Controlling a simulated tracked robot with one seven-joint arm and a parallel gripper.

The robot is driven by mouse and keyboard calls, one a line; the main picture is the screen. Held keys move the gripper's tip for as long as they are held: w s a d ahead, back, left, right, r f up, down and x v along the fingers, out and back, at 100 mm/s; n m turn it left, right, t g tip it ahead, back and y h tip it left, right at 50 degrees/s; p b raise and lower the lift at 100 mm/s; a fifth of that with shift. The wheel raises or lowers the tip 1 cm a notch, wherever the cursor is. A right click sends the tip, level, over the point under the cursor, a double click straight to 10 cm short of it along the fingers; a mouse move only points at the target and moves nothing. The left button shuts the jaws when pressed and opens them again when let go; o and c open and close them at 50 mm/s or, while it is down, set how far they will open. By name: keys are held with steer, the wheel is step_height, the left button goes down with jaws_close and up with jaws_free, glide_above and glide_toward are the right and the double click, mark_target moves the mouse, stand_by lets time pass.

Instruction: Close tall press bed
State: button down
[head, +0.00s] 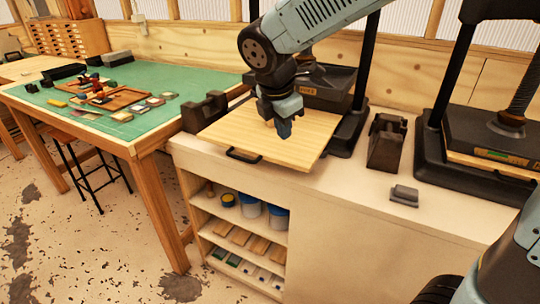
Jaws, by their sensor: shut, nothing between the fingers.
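A press with black posts and a dark platen (325,88) stands on the counter at centre. Its pale wooden bed (225,130) is slid out toward the front, with a black handle (244,156) on its front edge. My gripper (284,132) points down over the bed, behind and right of the handle. It is shut and empty; I cannot tell whether the tips touch the wood. A second press (495,135) stands at the right with its bed mostly under the platen. My arm hides part of the centre press.
A black dispenser-like block (387,142) and a small grey object (404,195) sit on the counter (350,195) between the presses. Another dark block (205,112) is left of the bed. A green-topped table (150,80) adjoins at left. Open shelves (240,232) are below.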

mark_target(265, 155)
steer(key=a+f+n, duration=0.3)
steer(key=a+n, duration=0.2)
steer(key=a, duration=0.2)
steer(key=shift+n, duration=0.4)
steer(key=x, duration=0.3)
steer(key=w+x, duration=0.1)
steer(key=x, duration=0.3)
steer(key=w+x, duration=0.1)
steer(key=x, duration=0.2)
steer(key=shift+w+d, duration=0.1)
steer(key=shift+d, duration=0.1)
steer(key=shift+w+d, duration=0.25)
steer(key=shift+w, duration=0.35)
